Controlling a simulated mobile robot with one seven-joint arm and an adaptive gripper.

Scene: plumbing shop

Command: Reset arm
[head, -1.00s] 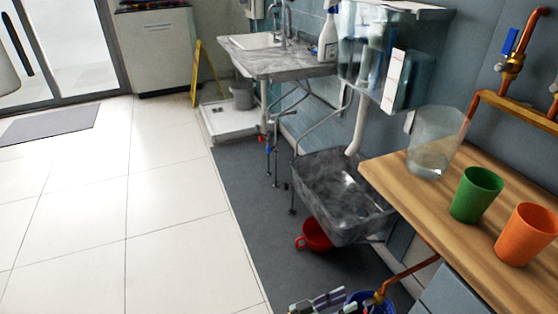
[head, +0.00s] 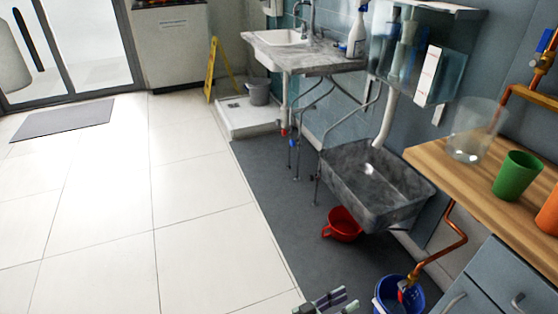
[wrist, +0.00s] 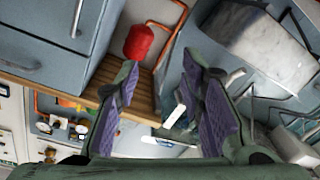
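My gripper (head: 326,302) shows at the bottom edge of the head view, low over the floor area in front of the counter, mostly cut off. In the wrist view my gripper (wrist: 162,80) has its two purple-padded fingers spread apart. Nothing is held between them; shelving and other things behind show through the gap. The rest of my arm is out of the head view.
A wooden counter (head: 445,167) at right holds a clear container (head: 470,145), a green cup (head: 516,176) and an orange cup (head: 548,213). A blue bucket (head: 417,302) and red bucket (head: 343,224) stand below.

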